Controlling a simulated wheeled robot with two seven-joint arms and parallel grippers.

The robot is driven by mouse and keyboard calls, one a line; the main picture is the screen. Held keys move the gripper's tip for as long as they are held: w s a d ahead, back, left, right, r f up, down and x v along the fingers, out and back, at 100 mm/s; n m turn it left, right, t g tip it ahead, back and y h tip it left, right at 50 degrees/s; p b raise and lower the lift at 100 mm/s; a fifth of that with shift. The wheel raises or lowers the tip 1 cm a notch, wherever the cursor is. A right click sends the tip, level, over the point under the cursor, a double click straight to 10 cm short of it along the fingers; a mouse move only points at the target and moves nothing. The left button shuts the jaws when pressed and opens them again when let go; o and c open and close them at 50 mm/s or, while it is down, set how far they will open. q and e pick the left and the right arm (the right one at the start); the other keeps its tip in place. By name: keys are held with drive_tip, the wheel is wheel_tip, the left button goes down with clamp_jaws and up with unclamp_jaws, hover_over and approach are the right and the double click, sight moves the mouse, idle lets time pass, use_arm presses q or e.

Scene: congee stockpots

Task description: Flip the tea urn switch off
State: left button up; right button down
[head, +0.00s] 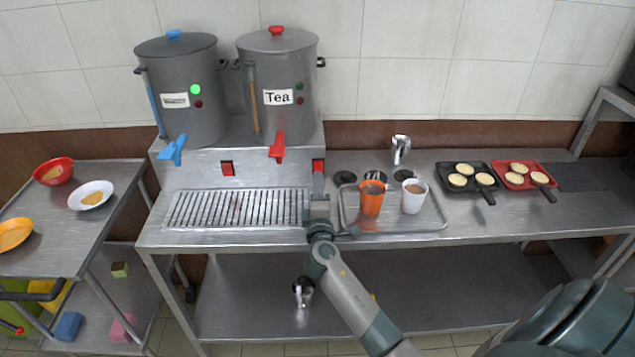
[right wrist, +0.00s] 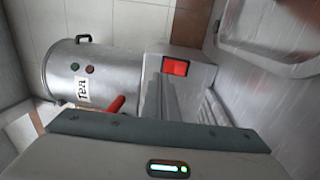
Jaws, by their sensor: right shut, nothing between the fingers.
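The grey tea urn (head: 291,94), labelled Tea, stands on the right of the raised steel stand, with a red lid knob and red tap. Its green and red lamps look dim. A red switch (head: 318,165) is on the stand's front below it, to the right. My right gripper (head: 318,182) is shut and empty, just in front of and below this switch; contact cannot be told. In the right wrist view the switch (right wrist: 175,67) shows bright red beside the fingers (right wrist: 162,100), and the tea urn (right wrist: 108,76) is behind. My left gripper is not in view.
A second urn (head: 186,110) with a blue tap and a lit green lamp stands left, with another red switch (head: 227,169) below. A drip grate (head: 235,208) lies in front. A tray (head: 400,222) with orange and white cups is close right of my gripper.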

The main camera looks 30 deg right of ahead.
drive_tip(key=r+b+v, duration=0.1)
drive_tip(key=v, duration=0.7)
drive_tip(key=shift+s+r+b, duration=0.2)
drive_tip(key=shift+r+b, duration=0.1)
drive_tip(key=shift+r, duration=0.1)
drive_tip(key=shift+a, duration=0.15)
